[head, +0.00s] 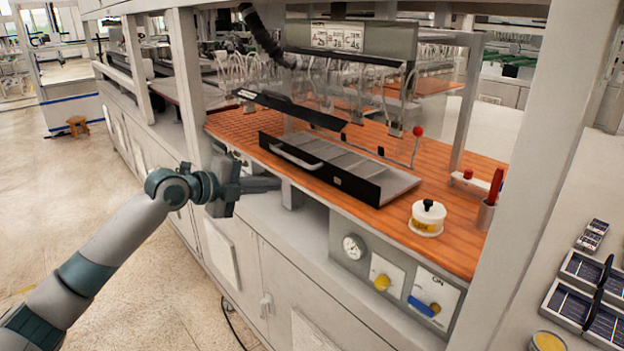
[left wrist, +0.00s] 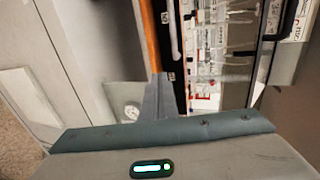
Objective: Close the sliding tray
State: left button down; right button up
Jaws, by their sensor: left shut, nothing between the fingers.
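The sliding tray (head: 385,180) has a grey, divided inside and a black front with a pale bar handle (head: 297,157). It sits on the orange bench top, its black front near the bench's front edge. My left gripper (head: 276,184) is shut and empty. It is in front of the bench, just below and left of the tray's black front, and appears apart from the handle. In the left wrist view, its closed fingers (left wrist: 160,97) point up toward the bench edge and a dark strip beside it. My right gripper is not in view.
A glass-sided enclosure with hanging tubes and a dark raised bar (head: 290,108) stands over the tray. A white round pot (head: 427,219) and a red-handled tool in a cup (head: 492,200) are on the right.

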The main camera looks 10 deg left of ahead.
aim_at(323, 178)
pick_arm(q)
jog(key=shift+w, duration=0.1)
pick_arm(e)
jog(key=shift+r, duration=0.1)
